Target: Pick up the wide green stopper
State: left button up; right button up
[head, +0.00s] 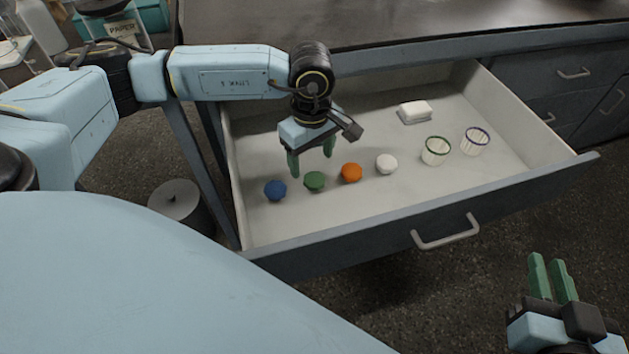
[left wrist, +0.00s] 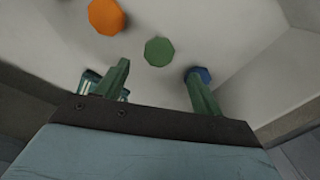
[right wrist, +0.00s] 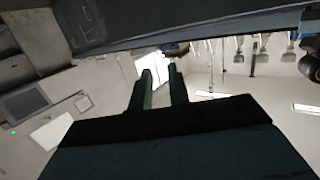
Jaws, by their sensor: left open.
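The wide green stopper (head: 314,181) lies in the open drawer, between a blue stopper (head: 275,190) and an orange one (head: 351,172). My left gripper (head: 312,160) is open and empty above the drawer floor, just behind the green stopper and apart from it. In the left wrist view the green stopper (left wrist: 159,51) shows ahead of the two fingers, between their lines. The blue stopper (left wrist: 201,75) is partly hidden by one finger there. My right gripper (head: 554,280) is outside the drawer at the lower right, its fingers apart with nothing between them.
A white stopper (head: 386,163), a green-rimmed cup (head: 436,151), a blue-rimmed cup (head: 475,141) and a white block (head: 414,112) are also in the drawer (head: 350,232). The drawer's front wall and handle (head: 446,232) face me.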

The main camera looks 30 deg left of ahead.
aim_at(313, 177)
pick_arm(q)
jog(key=shift+f+b, duration=0.35)
jog(key=shift+f, duration=0.7)
notch_tip(313, 177, down, 3)
jog(key=shift+w+d+f+b, duration=0.1)
jog(key=shift+w+b, duration=0.05)
jog(key=shift+b, duration=0.8)
jog(key=shift+f, duration=0.7)
pick_arm(e)
notch_tip(313, 177, up, 11)
jog(key=s+a+t+y, duration=0.1)
jog(key=t+y, duration=0.2)
jog(key=t, duration=0.4)
jog(key=shift+s+a+t, duration=0.15)
jog(key=shift+s+t, duration=0.25)
pick_arm(q)
jog(key=shift+c, duration=0.2)
pick_arm(e)
jog(key=shift+f, duration=0.1)
pick_arm(q)
jog(key=c, duration=1)
jog(key=shift+r, duration=0.15)
